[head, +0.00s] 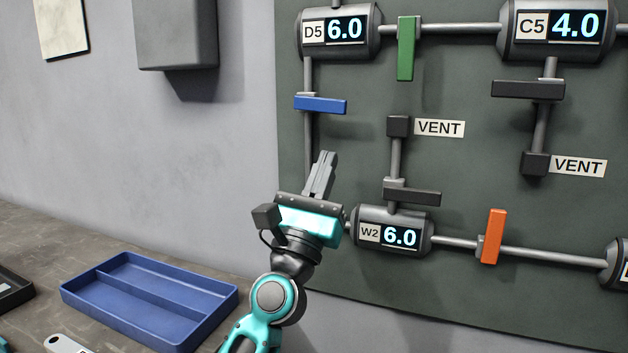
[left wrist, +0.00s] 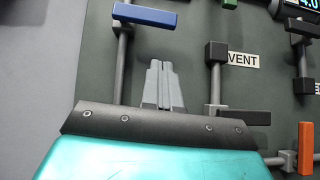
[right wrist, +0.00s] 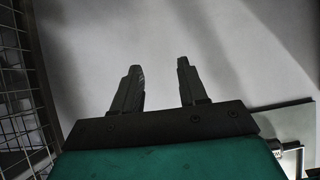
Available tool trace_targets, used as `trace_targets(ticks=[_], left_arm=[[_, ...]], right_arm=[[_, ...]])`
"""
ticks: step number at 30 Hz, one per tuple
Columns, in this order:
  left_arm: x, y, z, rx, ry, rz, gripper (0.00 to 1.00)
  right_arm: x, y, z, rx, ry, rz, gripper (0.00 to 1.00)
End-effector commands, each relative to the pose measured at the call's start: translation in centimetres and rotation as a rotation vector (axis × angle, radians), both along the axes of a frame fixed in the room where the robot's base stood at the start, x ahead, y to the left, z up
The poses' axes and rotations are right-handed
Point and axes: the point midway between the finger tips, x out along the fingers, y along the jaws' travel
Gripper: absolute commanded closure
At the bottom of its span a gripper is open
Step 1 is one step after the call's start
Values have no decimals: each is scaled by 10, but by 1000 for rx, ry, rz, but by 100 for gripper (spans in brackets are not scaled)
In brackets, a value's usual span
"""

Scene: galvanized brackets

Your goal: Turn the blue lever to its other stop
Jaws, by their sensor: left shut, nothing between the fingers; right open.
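The blue lever (head: 320,105) lies across the vertical pipe below the D5 tank, its handle level and pointing right. It also shows at the top of the left wrist view (left wrist: 144,15). My left gripper (head: 328,156) is shut and empty, below the blue lever and apart from it, with its fingers pointing up. The same shut fingers show in the left wrist view (left wrist: 160,66). My right gripper (right wrist: 157,65) is open and empty in the right wrist view, in front of a plain pale surface. It is not in the head view.
The D5 tank (head: 339,31) reads 6.0, W2 (head: 391,234) 6.0 and C5 (head: 555,28) 4.0. Nearby are a green lever (head: 408,48), dark levers (head: 412,196) (head: 528,89) and an orange lever (head: 492,236). A blue tray (head: 150,300) lies on the bench. A wire grid (right wrist: 18,90) stands left of my right gripper.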

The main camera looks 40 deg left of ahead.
Motion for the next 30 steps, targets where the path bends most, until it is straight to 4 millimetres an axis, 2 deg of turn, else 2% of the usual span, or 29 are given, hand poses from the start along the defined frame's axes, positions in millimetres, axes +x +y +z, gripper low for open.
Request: trace_targets(ticks=[1,3,9,15,25,30], left_arm=[[8,1,15,1,-2,1,100],[11,1,24,-1,0,-1,100],[10,-1,43,1,0,-1,100],[10,-1,49,1,0,-1,100],[10,-2,49,1,0,-1,100],[11,-3,56,-32,-9,-2,100]], right_arm=[[1,-2,10,-4,-7,-3,57],[0,-5,15,-10,-10,-8,57],[-8,-19,12,-37,6,-27,57],[-12,-23,9,-48,13,-30,57],[-11,-24,9,-47,7,-31,57],[-11,-24,15,-47,7,-31,57]])
